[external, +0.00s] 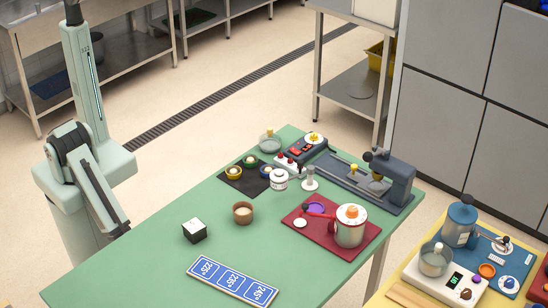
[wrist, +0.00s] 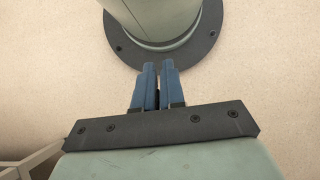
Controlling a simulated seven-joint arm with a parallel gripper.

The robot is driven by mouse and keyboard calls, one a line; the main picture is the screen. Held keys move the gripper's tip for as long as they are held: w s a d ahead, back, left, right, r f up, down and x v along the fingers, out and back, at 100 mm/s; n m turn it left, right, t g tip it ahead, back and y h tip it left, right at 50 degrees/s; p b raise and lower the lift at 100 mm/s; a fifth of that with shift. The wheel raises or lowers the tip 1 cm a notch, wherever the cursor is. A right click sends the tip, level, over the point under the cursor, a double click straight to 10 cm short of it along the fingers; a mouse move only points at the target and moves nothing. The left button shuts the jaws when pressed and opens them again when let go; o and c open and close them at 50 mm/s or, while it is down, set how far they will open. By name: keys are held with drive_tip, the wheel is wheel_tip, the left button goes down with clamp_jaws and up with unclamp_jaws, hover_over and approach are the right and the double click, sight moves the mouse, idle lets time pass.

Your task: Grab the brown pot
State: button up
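The brown pot (external: 243,213) is a small round bowl-like pot with pale contents. It stands upright on the green table (external: 160,245), near the middle, in the external view. In the wrist view, my gripper (wrist: 159,68) shows blue fingers side by side, almost touching, with nothing seen between them. It is above pale floor beside my base, away from the pot. In the external view my arm is folded at the left, off the table's left edge, and the fingers cannot be made out. The pot is not in the wrist view.
A black-and-white cube (external: 194,231) stands left of the pot and a blue number board (external: 232,282) lies in front. A red tray (external: 359,243) with a lidded red-and-white pot (external: 350,225) is at right. A dark mat (external: 232,183) with small bowls and a white jar (external: 279,179) are behind.

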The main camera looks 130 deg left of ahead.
drive_tip(key=o, duration=1.7)
